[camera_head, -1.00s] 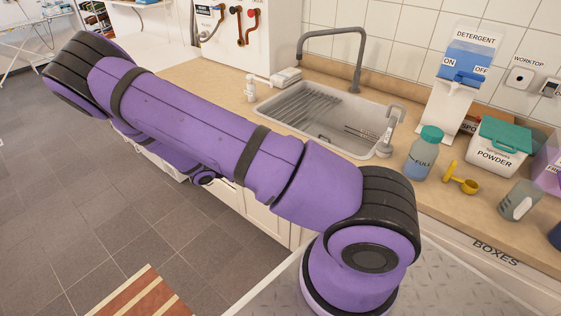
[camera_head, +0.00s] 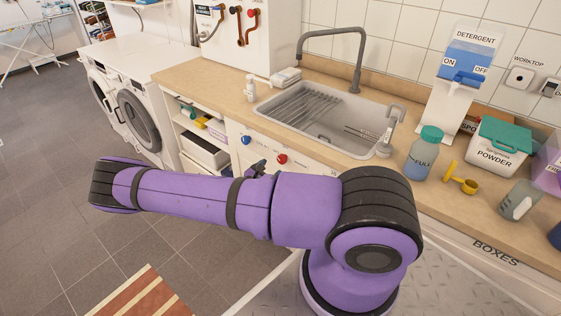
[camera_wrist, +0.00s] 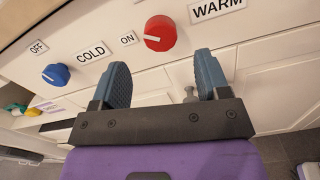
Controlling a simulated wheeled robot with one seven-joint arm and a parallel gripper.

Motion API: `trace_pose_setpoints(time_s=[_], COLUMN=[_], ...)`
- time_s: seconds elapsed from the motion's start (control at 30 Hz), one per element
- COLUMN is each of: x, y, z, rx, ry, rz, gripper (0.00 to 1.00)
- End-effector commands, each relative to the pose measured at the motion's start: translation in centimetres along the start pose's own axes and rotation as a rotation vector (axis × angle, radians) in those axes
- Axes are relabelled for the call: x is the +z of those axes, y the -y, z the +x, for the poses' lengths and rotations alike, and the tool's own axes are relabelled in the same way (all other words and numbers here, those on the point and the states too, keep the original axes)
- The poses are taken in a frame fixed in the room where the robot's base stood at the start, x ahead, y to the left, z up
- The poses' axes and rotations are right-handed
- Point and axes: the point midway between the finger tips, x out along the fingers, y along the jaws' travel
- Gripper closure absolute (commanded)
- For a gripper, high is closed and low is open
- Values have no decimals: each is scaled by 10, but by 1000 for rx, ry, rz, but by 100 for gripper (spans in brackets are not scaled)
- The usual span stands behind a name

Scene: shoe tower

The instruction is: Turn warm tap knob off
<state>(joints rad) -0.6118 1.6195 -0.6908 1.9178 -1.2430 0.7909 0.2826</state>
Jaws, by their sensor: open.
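The red warm tap knob (camera_wrist: 160,33) is on the white cabinet front. In the wrist view its white pointer line points left, beside the WARM label (camera_wrist: 217,8). It also shows in the head view (camera_head: 282,159) below the sink. My gripper (camera_wrist: 160,66) is open and empty, its two blue-grey fingers apart. In the wrist view the knob appears just above the gap between the fingertips, and nothing is between them. In the head view only a small dark part of my gripper (camera_head: 260,168) shows behind my arm, left of the red knob.
A blue knob (camera_wrist: 55,75) sits left of the red one, with the COLD label (camera_wrist: 91,53) between OFF and ON labels. The sink (camera_head: 325,115) is in the worktop above. Open shelves (camera_head: 203,137) and washing machines (camera_head: 135,105) stand to the left.

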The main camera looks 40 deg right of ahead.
Motion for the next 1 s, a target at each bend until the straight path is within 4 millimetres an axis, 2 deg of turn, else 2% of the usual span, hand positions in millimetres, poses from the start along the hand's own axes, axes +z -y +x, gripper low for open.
trace_pose_setpoints(time_s=[0.2,0.4,0.8,0.87,1.0], x=[0,0,0,0,0], y=[1,1,0,0,0], z=[39,60,67,67,67], rx=[-2,-1,-1,-1,-1], ry=[0,-1,-1,-1,-1], rz=[-2,-2,0,0,0], gripper=[31,31,31,42,74])
